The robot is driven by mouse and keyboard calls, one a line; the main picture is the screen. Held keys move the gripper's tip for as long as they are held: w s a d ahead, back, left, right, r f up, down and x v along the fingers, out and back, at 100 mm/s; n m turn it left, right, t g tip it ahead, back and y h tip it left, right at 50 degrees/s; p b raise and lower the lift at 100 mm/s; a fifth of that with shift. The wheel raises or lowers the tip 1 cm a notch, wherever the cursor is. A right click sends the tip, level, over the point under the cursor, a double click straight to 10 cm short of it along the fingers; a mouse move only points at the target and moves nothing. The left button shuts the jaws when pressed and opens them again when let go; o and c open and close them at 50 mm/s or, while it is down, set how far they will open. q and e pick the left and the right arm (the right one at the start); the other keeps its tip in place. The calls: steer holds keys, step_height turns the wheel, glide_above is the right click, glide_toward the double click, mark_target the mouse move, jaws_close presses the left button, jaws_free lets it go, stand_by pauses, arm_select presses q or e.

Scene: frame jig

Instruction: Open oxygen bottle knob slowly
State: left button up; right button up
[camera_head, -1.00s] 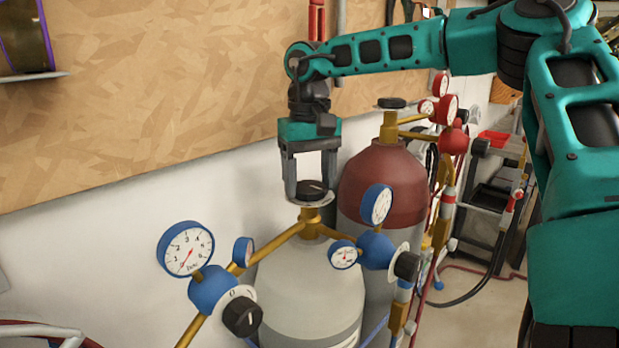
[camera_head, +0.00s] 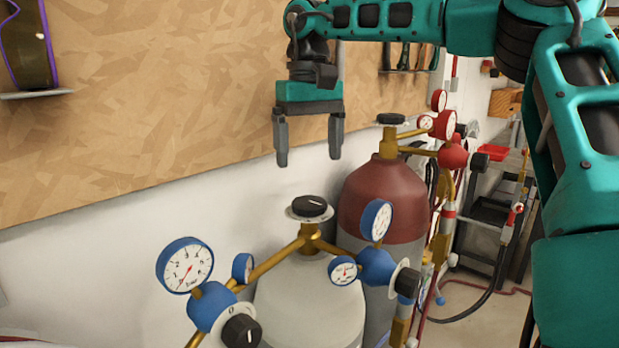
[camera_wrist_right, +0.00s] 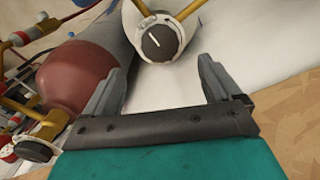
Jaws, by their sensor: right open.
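The oxygen bottle (camera_head: 308,300) is the pale grey cylinder with blue regulators in the lower middle of the head view. Its black knob (camera_head: 310,206), with a white line mark, sits on top of the brass valve over a pale round plate. The knob also shows in the right wrist view (camera_wrist_right: 162,42), beyond the fingertips. My right gripper (camera_head: 309,160) is open and empty, above the knob and clear of it. In the right wrist view its two fingers (camera_wrist_right: 160,85) stand wide apart. My left gripper is not in view.
A dark red cylinder (camera_head: 382,200) with red gauges stands behind the bottle to the right. Blue gauges (camera_head: 185,266) on brass pipes flank the valve. A wooden board (camera_head: 150,100) covers the wall behind. A shelf with a dark glass item (camera_head: 30,45) is at upper left.

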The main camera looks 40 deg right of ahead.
steer(key=shift+r, duration=2.3)
